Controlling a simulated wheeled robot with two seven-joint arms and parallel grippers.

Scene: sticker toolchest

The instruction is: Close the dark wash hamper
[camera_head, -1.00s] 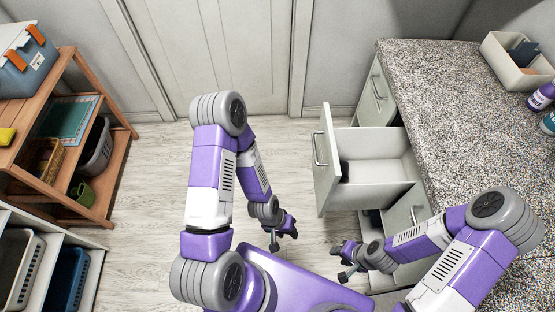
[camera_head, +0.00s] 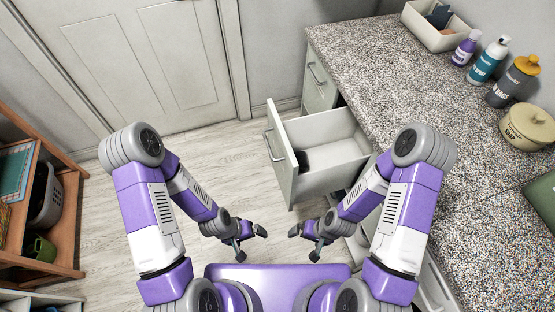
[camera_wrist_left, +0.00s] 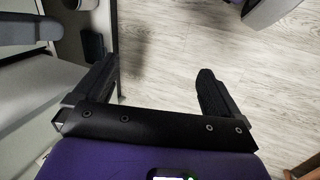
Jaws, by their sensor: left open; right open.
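No label in view marks a dark wash hamper, so I cannot tell which compartment it is. A pale drawer (camera_head: 281,160) with a bar handle stands pulled out from the counter cabinet, with a small dark item (camera_head: 303,160) inside by its front. Another pale cabinet part (camera_head: 432,288) shows low at the right, partly hidden by my right arm. My left gripper (camera_head: 250,245) is open and empty, apart from the drawer, in front and to its left. It also shows open in the left wrist view (camera_wrist_left: 160,82). My right gripper (camera_head: 304,244) is open and empty below the drawer in the picture.
A speckled counter (camera_head: 385,75) on the right holds a bin (camera_head: 436,35), bottles (camera_head: 488,62) and a soap pot (camera_head: 528,125). A wooden shelf (camera_head: 68,225) with a grey basket (camera_head: 45,195) stands at the left. The floor (camera_head: 225,165) between is clear.

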